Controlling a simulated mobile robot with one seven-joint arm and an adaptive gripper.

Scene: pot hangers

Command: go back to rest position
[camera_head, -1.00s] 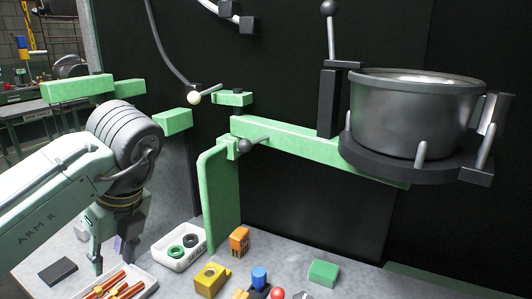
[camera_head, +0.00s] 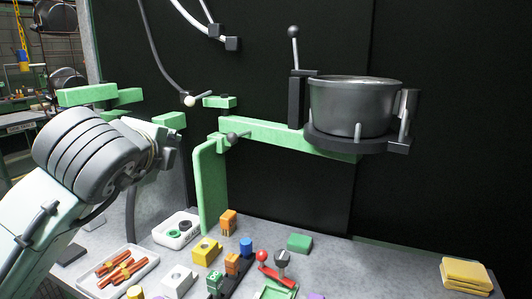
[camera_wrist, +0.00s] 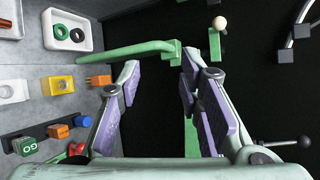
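My gripper (camera_wrist: 160,80) is open and empty in the wrist view, with its two purple-padded fingers apart. Beyond it lie the black panel and green hanger parts. In the head view my arm is at the left, raised above the table; the fingers cannot be made out there. A dark metal pot (camera_head: 350,107) sits upright on the black round holder (camera_head: 345,142) of the green hanger arm (camera_head: 270,135), to the right of my arm and apart from it.
The grey table holds a white tray with orange-brown sticks (camera_head: 145,275), a white bin with rings (camera_head: 187,227), a yellow block (camera_head: 206,250), several other small parts and yellow pads (camera_head: 467,275). A green post (camera_head: 210,190) stands right of my arm. The table's right middle is clear.

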